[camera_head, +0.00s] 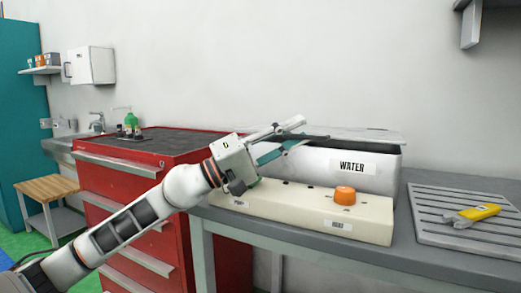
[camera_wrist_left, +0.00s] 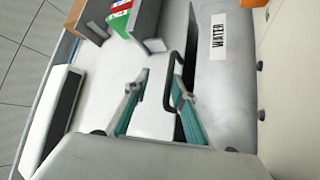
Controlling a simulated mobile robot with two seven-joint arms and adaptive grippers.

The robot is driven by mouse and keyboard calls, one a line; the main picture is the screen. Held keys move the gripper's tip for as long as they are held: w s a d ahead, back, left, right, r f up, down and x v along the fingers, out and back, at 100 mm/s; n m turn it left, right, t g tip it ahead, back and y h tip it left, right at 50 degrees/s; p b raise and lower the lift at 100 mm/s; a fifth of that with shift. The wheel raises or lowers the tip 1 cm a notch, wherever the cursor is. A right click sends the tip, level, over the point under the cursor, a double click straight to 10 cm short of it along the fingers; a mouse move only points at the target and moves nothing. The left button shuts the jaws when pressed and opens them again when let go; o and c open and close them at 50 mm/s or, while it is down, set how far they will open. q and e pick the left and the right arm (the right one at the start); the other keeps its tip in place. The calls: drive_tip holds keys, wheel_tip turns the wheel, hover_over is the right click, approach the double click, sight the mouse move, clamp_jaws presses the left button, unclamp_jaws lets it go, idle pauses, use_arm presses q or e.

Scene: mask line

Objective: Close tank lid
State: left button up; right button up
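The tank is a light grey box with a WATER label (camera_head: 352,167) on its front; it also shows in the left wrist view (camera_wrist_left: 222,85). Its pale lid (camera_head: 368,134) is on top, with a dark gap between the lid and the front wall. In the left wrist view the lid (camera_wrist_left: 155,118) carries a black handle (camera_wrist_left: 169,62). My left gripper (camera_head: 293,133) is over the left part of the tank top. Its fingers (camera_wrist_left: 160,76) are apart, with the handle close to the right finger; whether they touch is unclear. My right gripper is out of view.
A cream control panel (camera_head: 290,208) with an orange knob (camera_head: 345,195) stands in front of the tank. A grey ribbed tray (camera_head: 440,222) with a yellow-handled tool (camera_head: 480,212) lies to the right. A red cabinet (camera_head: 130,180) stands left. Small boxes (camera_wrist_left: 150,22) sit behind the tank in the wrist view.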

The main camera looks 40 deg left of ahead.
use_arm(q)
drive_tip(key=v, duration=1)
drive_tip(key=shift+r, duration=0.1)
idle(0.4)
